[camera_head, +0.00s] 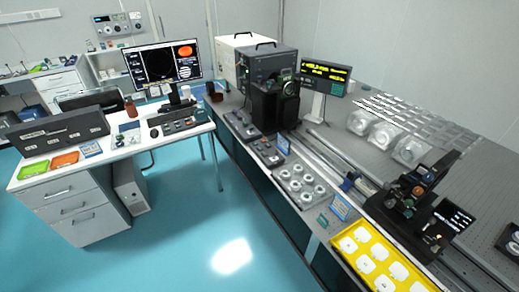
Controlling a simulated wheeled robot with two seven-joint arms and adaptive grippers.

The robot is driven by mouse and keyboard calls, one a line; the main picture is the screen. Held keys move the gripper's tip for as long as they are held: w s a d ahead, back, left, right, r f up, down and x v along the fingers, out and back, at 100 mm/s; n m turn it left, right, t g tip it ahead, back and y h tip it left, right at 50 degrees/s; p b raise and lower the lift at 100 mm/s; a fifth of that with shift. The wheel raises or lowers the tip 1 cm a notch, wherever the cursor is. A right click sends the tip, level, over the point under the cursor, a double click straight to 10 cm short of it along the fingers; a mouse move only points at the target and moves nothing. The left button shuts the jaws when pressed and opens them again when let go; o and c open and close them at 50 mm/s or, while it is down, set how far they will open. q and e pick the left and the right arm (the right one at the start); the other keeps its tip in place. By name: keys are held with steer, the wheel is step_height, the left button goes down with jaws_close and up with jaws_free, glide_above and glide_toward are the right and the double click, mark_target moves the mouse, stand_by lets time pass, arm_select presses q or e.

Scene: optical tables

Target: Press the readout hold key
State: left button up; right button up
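A black digital readout (325,77) with glowing yellow digits stands on a pale post at the back of the optical table, right of a large dark instrument. Its face is turned toward me. Small marks show beside the digits, but single keys are too small to tell apart, so I cannot pick out the hold key. Neither of my grippers shows in this view.
The optical table (469,150) carries a dark instrument (272,88), a rail, lens trays, a yellow tray (345,245) and a black optical mount (408,198). A white desk (105,156) with a monitor (163,64) stands left. Open blue floor (185,225) lies between.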

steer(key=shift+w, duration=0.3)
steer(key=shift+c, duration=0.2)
